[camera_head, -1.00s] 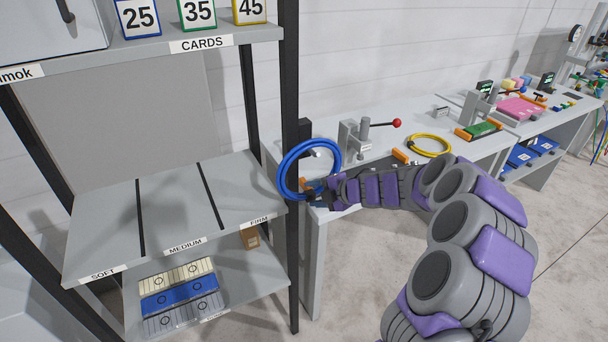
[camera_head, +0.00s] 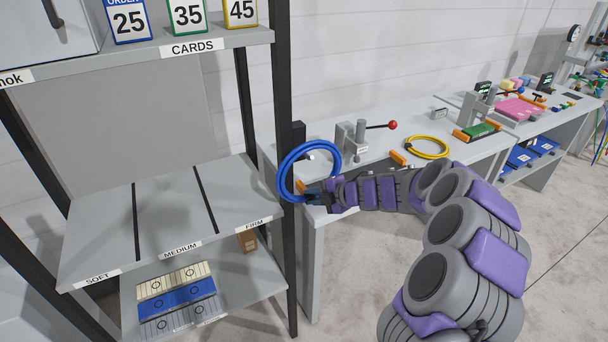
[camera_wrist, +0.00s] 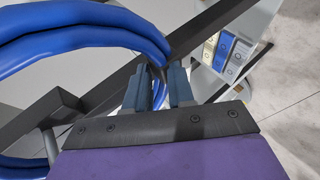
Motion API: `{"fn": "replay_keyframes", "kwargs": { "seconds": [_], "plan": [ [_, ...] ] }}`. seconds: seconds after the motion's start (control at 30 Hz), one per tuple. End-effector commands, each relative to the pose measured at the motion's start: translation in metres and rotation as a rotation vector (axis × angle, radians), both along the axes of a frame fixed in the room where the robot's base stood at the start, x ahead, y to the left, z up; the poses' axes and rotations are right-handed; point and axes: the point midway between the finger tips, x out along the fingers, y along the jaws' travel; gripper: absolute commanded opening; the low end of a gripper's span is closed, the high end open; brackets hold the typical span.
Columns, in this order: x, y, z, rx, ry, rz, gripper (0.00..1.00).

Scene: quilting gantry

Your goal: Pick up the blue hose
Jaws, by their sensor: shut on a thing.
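The blue hose (camera_head: 284,165) is a coiled loop at the left end of the workbench, beside the shelf's black post. It stands tilted up, showing as a ring in the head view. My gripper (camera_head: 312,195) is at the lower right of the loop, shut on it. In the wrist view the hose (camera_wrist: 85,18) arcs across the upper left and runs to my gripper's fingers (camera_wrist: 160,85). The exact contact between fingers and hose is partly hidden.
A shelf (camera_head: 100,235) with SOFT, MEDIUM and FIRM labels stands close on the left, its black post (camera_head: 284,100) near the hose. A press with a red-knobbed lever (camera_head: 392,125) stands behind. A yellow hose (camera_head: 427,148) lies on the workbench (camera_head: 375,148) to the right.

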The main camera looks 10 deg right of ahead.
Motion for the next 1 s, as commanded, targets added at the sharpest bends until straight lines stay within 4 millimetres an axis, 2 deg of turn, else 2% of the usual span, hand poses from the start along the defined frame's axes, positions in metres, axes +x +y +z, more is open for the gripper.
{"fn": "replay_keyframes", "kwargs": {
  "seconds": [0.37,0.57,0.77,0.93,1.0],
  "plan": [
    [0.0,0.008,0.001,-0.009,-0.001,0.0,0.0],
    [0.0,0.004,0.004,-0.004,-0.002,-0.001,0.0],
    [0.0,0.001,0.018,-0.003,-0.002,0.0,0.0],
    [0.0,0.002,0.04,-0.007,-0.003,-0.003,0.0],
    [-0.013,-0.006,0.04,-0.003,0.0,-0.005,0.0]
  ]
}}
